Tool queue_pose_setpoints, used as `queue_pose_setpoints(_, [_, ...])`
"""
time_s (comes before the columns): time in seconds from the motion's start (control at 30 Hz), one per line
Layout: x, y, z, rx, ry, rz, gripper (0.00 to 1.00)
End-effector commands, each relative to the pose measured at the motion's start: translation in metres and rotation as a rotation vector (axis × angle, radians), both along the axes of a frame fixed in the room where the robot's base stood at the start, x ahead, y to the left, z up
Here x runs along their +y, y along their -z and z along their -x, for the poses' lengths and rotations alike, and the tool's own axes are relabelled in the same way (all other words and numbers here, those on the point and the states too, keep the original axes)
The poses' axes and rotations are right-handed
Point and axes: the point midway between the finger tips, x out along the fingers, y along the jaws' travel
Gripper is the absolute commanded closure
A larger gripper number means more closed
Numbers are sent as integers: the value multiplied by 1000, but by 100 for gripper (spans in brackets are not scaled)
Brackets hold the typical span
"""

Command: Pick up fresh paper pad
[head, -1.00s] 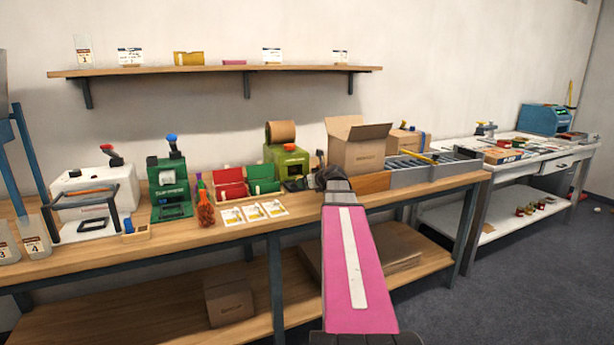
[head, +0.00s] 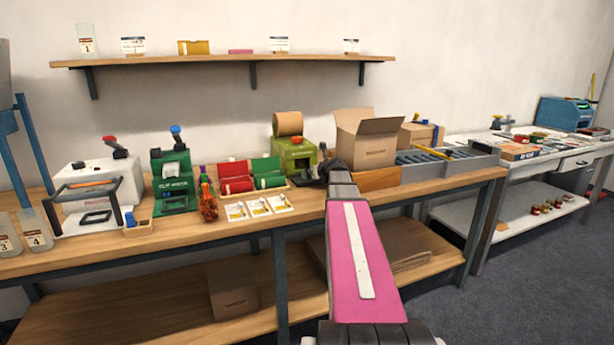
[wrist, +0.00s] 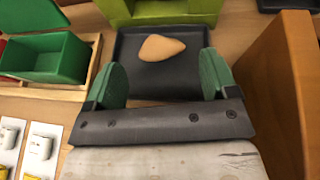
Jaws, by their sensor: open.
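A tan crumpled paper pad (wrist: 161,47) lies on the dark tray (wrist: 135,70) in front of the green paper machine (wrist: 165,12) in the wrist view. In the head view the green machine (head: 294,155) carries a brown paper roll (head: 288,123). My gripper (wrist: 162,78) is open and empty, with its green finger pads apart on the near side of the pad, which lies between and just beyond them. In the head view my pink arm reaches to the machine's front right and my gripper's fingers are hidden; the pad cannot be made out there.
In the wrist view, a wooden panel (wrist: 275,80) stands close on the right and an open green box (wrist: 48,55) on the left. In the head view, an open cardboard box (head: 366,145) stands right of the machine. Picture cards (head: 258,206) lie at the bench front.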

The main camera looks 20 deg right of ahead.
Motion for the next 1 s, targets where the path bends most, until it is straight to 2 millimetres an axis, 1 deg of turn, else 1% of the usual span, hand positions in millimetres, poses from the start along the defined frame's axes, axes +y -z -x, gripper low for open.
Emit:
queue_pose_setpoints(0.03, [0, 2, -8, 1, -1, 0, 21])
queue_pose_setpoints(0.1, [2, 5, -18, 1, -2, -1, 21])
queue_pose_setpoints(0.27, [5, 14, -38, 1, -1, 0, 21])
queue_pose_setpoints(0.37, [6, 16, -42, 1, -1, 0, 21])
queue_pose_setpoints(0.53, [6, 16, -41, 0, 0, 0, 21])
queue_pose_setpoints(0.57, [6, 16, -41, 0, 0, 0, 24])
queue_pose_setpoints(0.6, [6, 16, -41, 0, 0, 0, 37])
queue_pose_setpoints(0.67, [7, 16, -41, 0, 0, 0, 56])
queue_pose_setpoints(0.7, [7, 16, -41, 0, -1, 0, 69])
queue_pose_setpoints(0.73, [7, 16, -41, 0, -1, 0, 73])
queue_pose_setpoints(1.0, [7, 16, -41, 0, -1, 0, 73])
